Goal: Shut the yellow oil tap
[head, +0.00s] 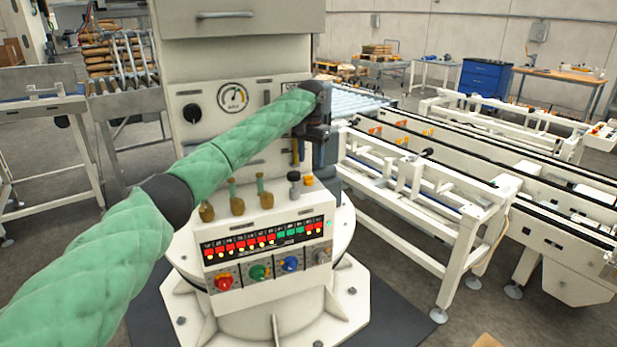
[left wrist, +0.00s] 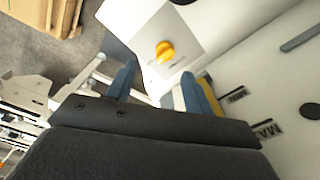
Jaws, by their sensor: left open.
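The yellow oil tap (left wrist: 165,50) shows in the left wrist view as a small yellow knob on a pale square plate. It lies beyond the fingertips of my left gripper (left wrist: 160,84), between their lines, and neither finger visibly touches it. The gripper's blue fingers are apart with nothing held between them. In the head view my left gripper (head: 321,152) is at the right side of the white machine column, partly hidden by its own wrist. I cannot make out the tap there. My right gripper is in neither view.
A yellow strip (left wrist: 210,92) by MIN and MAX marks lies beside the right-hand finger. The control panel (head: 265,245), with levers and coloured knobs, stands below my left arm. A white conveyor frame (head: 420,190) is to the right of the column.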

